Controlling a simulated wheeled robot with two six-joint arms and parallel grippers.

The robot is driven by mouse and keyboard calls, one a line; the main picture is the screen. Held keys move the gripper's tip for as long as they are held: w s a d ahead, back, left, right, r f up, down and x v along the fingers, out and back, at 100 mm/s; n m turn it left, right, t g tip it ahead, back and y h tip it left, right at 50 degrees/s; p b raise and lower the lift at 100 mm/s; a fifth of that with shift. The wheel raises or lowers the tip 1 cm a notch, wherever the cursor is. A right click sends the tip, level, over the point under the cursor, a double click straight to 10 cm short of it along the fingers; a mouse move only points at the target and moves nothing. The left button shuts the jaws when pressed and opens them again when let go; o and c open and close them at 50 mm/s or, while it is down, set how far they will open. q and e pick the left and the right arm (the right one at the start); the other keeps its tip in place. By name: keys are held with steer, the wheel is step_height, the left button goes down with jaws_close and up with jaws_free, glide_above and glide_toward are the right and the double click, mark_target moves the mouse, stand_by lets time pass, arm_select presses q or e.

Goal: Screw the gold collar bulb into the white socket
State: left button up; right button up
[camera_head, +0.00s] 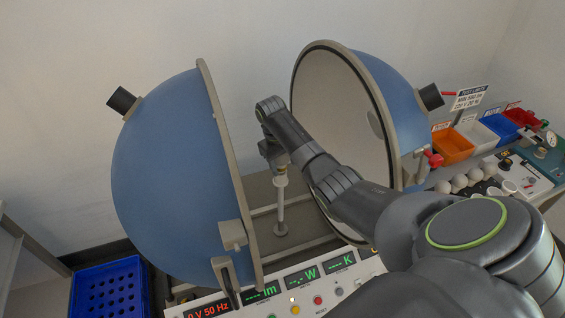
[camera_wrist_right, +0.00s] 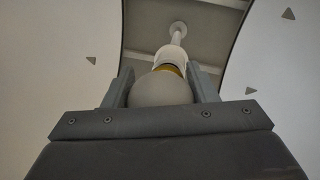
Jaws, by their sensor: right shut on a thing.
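My right gripper (camera_head: 275,160) is between the two open halves of the blue sphere, just above the white socket (camera_head: 281,181). In the right wrist view, my right gripper (camera_wrist_right: 162,88) is shut on the round frosted bulb (camera_wrist_right: 163,90). A thin strip of its gold collar (camera_wrist_right: 169,69) shows beyond the glass. The white socket (camera_wrist_right: 171,55) is straight beyond the collar, on top of a thin post. The collar looks in line with the socket's mouth; I cannot tell how far inside it is. In the head view the gripper largely hides the bulb. My left gripper is not in view.
The blue half-spheres (camera_head: 170,165) stand open on either side of my arm. A panel with displays (camera_head: 265,292) is in front. Several white bulbs (camera_head: 460,183) and coloured bins (camera_head: 452,146) are at the right. A blue crate (camera_head: 108,290) is at the lower left.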

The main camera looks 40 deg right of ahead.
steer(key=shift+s+d+f, duration=0.15)
steer(key=shift+s+f, duration=0.1)
steer(key=o, duration=0.7)
steer(key=shift+c, duration=0.2)
steer(key=shift+o, duration=1)
steer(key=shift+d+r, duration=0.15)
steer(key=shift+d, duration=0.1)
